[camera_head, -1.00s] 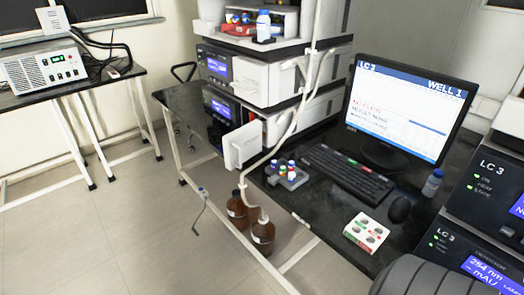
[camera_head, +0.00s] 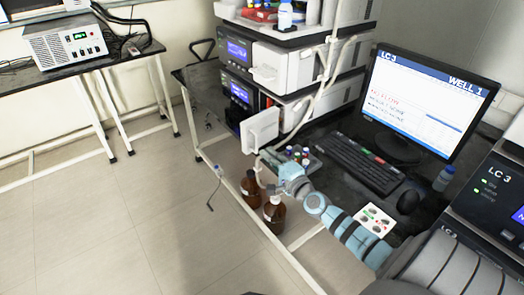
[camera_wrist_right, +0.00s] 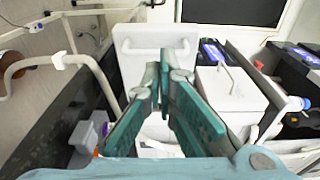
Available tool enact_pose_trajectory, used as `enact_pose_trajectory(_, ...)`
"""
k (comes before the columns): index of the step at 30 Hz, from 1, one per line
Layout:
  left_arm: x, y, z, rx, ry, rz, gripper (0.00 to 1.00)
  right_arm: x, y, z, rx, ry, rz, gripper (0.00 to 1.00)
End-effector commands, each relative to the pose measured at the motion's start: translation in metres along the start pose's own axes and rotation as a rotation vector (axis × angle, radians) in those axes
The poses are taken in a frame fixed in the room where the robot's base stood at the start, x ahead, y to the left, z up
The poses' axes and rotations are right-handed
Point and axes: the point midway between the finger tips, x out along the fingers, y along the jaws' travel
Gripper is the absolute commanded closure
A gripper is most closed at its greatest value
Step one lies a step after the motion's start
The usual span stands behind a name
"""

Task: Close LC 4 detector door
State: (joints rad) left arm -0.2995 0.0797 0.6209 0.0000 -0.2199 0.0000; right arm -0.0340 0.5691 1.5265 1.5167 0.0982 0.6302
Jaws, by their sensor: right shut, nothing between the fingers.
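A white door panel (camera_head: 260,130) stands swung out from the lower unit of the instrument stack (camera_head: 240,92), beside the dark opening with its blue display. No LC 4 label is readable there. In the right wrist view the white panel (camera_wrist_right: 133,62) is ahead, with a bar handle across its upper part. My right gripper (camera_head: 268,160) is just below and in front of the panel in the head view. Its teal fingers (camera_wrist_right: 166,78) are closed together and empty, overlapping the panel in the wrist view. I cannot tell whether they touch it. My left gripper is not in view.
A white tube (camera_head: 322,85) runs down the stack front. A vial rack (camera_head: 298,155), keyboard (camera_head: 352,163) and monitor (camera_head: 425,95) are on the bench near my right arm. Brown bottles (camera_head: 274,211) stand below the bench edge. Open floor lies to the left.

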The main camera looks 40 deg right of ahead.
Motion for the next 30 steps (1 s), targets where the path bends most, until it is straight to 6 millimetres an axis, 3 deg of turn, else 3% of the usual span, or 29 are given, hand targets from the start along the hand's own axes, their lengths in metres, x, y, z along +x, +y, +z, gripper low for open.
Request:
enact_pose_trajectory(3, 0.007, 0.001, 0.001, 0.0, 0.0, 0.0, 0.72, 0.021, 0.001, 0.0, 0.0, 0.0, -0.002, 1.0)
enact_pose_trajectory(9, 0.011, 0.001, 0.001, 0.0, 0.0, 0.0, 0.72, 0.038, 0.001, 0.0, -0.002, 0.0, 0.001, 1.0)
enact_pose_trajectory(22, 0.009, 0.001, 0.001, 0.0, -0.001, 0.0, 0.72, 0.041, 0.0, 0.0, -0.002, 0.005, 0.001, 1.0)
enact_pose_trajectory(30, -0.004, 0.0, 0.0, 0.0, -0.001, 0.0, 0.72, 0.048, -0.002, 0.003, 0.002, 0.061, -0.002, 1.0)
